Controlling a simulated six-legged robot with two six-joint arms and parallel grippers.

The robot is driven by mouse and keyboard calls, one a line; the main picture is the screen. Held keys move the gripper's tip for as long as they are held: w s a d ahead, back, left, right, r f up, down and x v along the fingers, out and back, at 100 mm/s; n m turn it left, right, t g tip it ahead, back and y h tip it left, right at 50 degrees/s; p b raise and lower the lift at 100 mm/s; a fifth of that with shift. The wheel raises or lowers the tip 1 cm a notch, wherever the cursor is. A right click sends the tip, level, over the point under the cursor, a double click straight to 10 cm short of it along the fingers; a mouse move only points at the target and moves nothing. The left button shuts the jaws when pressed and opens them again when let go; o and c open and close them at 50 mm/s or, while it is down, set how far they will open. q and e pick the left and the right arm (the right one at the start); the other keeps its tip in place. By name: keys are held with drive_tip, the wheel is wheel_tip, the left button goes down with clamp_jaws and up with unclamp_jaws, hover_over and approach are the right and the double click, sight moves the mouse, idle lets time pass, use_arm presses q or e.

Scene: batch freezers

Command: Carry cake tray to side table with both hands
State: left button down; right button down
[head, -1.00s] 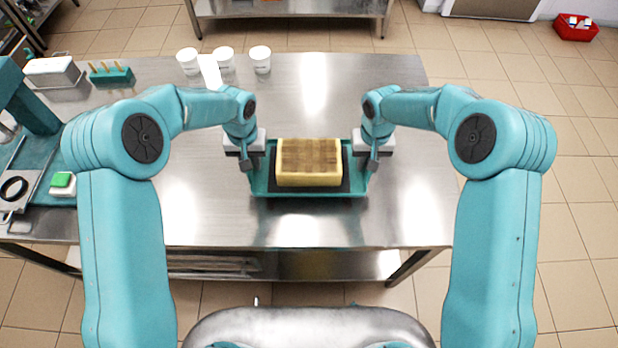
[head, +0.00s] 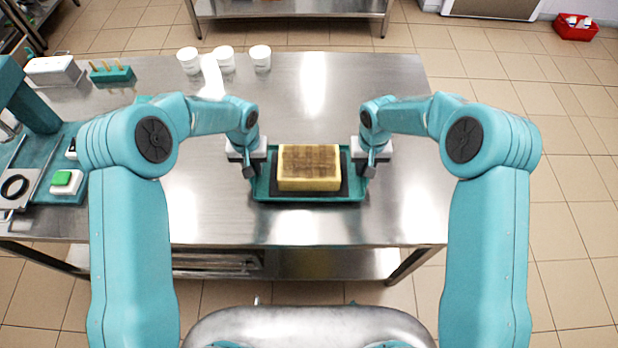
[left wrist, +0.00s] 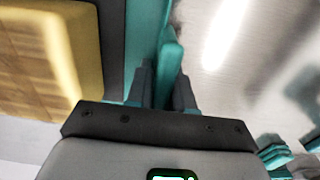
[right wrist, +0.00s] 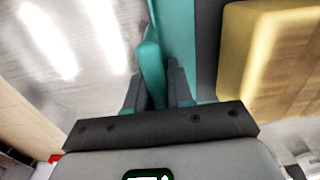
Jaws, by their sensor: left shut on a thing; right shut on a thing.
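The teal cake tray (head: 308,200) with a dark mat holds a yellow, brown-topped block cake (head: 308,166) over the steel table. My left gripper (head: 254,172) is shut on the tray's left rim, and my right gripper (head: 364,172) is shut on its right rim. In the left wrist view the fingers (left wrist: 162,85) pinch the teal rim (left wrist: 168,60), with the cake (left wrist: 40,60) to the left. In the right wrist view the fingers (right wrist: 158,85) pinch the other rim (right wrist: 152,55), with the cake (right wrist: 265,60) to the right. I cannot tell whether the tray touches the table.
Several white cups stand at the back of the steel table (head: 200,215). A teal holder (head: 110,75) and a white container (head: 52,70) are at back left. A green-buttoned device (head: 65,182) stands at left. The table's right part is clear; tiled floor (head: 560,200) lies beyond.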

use_arm(q)
drive_tip(key=shift+f, duration=0.4)
use_arm(e)
drive_tip(key=shift+f, duration=0.4)
use_arm(q)
drive_tip(key=c, duration=1)
unclamp_jaws()
drive_tip(key=shift+f, duration=0.15)
use_arm(e)
drive_tip(key=c, duration=1)
unclamp_jaws()
drive_tip(key=shift+f, duration=0.15)
use_arm(q)
drive_tip(key=shift+s, duration=0.1)
use_arm(e)
drive_tip(key=shift+s, duration=0.1)
use_arm(q)
wheel_tip(320, 180, up, 12)
drive_tip(key=shift+f, duration=0.1)
use_arm(e)
drive_tip(key=shift+r, duration=0.35)
wheel_tip(320, 180, up, 12)
drive_tip(key=shift+f, duration=0.25)
drive_tip(key=shift+s+f, duration=0.1)
